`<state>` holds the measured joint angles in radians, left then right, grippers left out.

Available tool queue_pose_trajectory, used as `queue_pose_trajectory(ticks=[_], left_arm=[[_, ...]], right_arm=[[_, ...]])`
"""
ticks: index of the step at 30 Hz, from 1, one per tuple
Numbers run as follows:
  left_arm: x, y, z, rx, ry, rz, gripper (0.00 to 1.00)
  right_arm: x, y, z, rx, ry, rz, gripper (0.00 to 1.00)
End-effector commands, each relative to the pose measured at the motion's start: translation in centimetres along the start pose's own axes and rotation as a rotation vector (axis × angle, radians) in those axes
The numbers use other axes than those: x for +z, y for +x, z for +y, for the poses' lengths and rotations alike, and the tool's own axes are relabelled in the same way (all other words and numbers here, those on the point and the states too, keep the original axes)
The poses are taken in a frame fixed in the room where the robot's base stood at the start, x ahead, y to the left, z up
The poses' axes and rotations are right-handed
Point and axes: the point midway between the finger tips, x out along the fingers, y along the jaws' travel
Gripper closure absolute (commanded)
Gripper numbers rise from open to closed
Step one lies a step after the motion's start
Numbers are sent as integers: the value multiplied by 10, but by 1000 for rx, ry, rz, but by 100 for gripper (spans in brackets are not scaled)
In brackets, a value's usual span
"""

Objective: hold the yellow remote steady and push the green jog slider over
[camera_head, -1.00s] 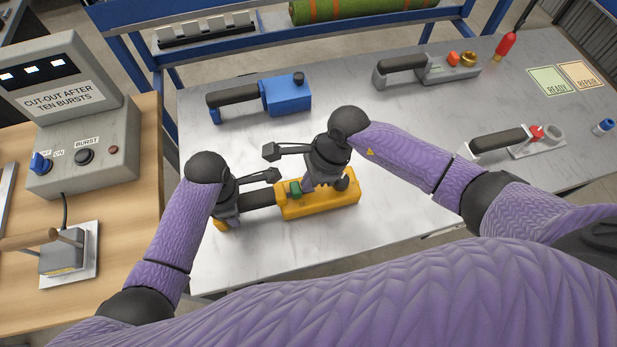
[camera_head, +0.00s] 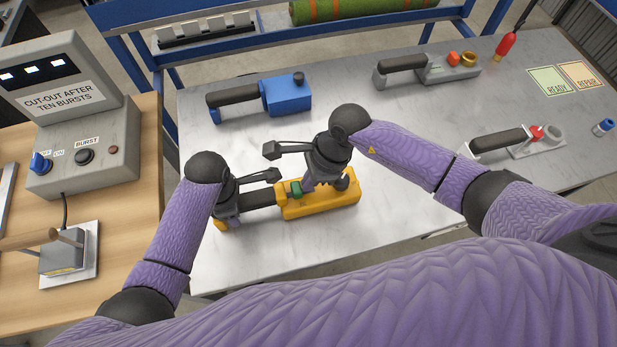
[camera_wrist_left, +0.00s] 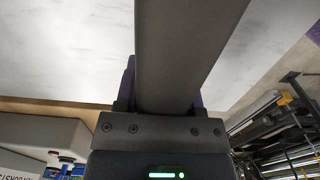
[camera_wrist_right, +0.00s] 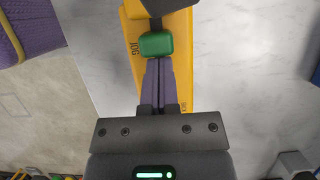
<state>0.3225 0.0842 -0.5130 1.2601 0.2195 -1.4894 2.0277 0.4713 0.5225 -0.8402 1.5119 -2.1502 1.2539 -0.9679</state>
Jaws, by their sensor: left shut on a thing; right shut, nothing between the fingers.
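The yellow remote (camera_head: 330,200) lies on the metal table, with a dark handle (camera_head: 258,198) extending to the left. Its green jog slider (camera_head: 296,188) sits on top near the handle end. The slider also shows in the right wrist view (camera_wrist_right: 156,44), beside the "JOG" label. My left gripper (camera_head: 230,214) is shut on the remote's handle, which passes between its fingers in the left wrist view. My right gripper (camera_wrist_right: 158,66) is shut and empty over the yellow body. Its fingertips are right at the slider's edge; I cannot tell whether they touch.
A blue remote (camera_head: 288,94) lies behind, with grey units (camera_head: 440,68) and (camera_head: 525,145) farther right. A control box (camera_head: 85,150) is on the wooden table at left. Bare metal surrounds the yellow remote.

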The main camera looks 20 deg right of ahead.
Motion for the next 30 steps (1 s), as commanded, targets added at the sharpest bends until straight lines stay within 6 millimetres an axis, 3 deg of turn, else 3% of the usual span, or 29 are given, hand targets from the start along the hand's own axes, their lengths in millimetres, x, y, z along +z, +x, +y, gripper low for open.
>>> queue_pose_trajectory(ticks=[9, 15, 29, 30], left_arm=[[0, 0, 0, 1, 0, -1, 100], [0, 0, 0, 1, 0, -1, 100], [0, 0, 0, 1, -1, 0, 100], [0, 0, 0, 1, -1, 0, 42]], right_arm=[[0, -64, -1, -4, -3, 1, 100], [0, -91, -1, -2, -1, 1, 100], [0, -96, 0, 0, -1, 2, 100], [0, -96, 0, 0, -1, 2, 100]])
